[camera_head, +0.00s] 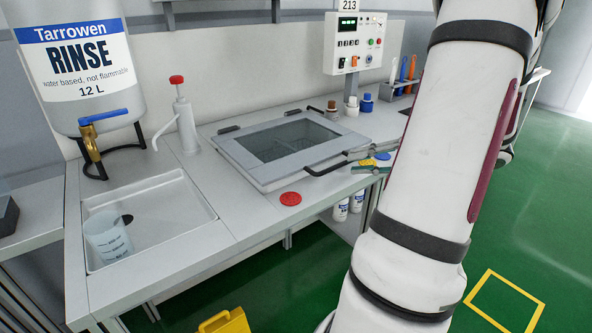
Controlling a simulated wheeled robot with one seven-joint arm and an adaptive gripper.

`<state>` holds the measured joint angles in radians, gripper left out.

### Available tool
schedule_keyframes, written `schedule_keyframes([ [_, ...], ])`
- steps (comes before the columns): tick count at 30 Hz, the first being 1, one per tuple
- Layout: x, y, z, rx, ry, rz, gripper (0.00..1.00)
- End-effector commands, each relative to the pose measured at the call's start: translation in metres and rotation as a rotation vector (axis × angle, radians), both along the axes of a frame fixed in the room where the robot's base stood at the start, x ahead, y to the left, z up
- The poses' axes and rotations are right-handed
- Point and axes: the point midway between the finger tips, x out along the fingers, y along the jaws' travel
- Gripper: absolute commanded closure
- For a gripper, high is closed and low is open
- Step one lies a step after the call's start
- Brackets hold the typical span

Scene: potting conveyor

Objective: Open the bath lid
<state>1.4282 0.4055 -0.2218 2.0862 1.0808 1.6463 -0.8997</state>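The bath lid (240,150) is a grey frame around a dark see-through window, in the middle of the camera_head view. It lies down flat over the bath in the worktop. Two dark hinge-like pieces show at its back edge, and a black bar handle (322,170) stands out at its front right edge. My white arm runs from top to bottom at the right of the view, beside the lid and apart from it in the picture. My gripper does not show.
A control box (352,45) stands behind the lid. A red disc (290,199) and a small teal and yellow item (372,163) lie near the lid's front. A sink (185,205) with a beaker (107,236), a red-topped pump bottle (185,122) and a rinse tank (85,65) are at left.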

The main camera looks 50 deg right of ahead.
Motion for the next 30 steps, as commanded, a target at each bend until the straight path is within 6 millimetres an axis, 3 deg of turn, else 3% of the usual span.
schedule_keyframes([
  [1,-0.015,-0.019,-0.016,0.007,-0.035,-0.066,0.82],
  [4,-0.036,-0.043,-0.029,0.002,-0.092,-0.152,0.82],
  [7,-0.049,-0.056,-0.035,-0.005,-0.124,-0.201,0.82],
  [11,-0.048,-0.06,-0.037,-0.009,-0.138,-0.219,0.82],
  [30,0.06,-0.04,-0.057,-0.009,-0.135,-0.214,0.82],
])
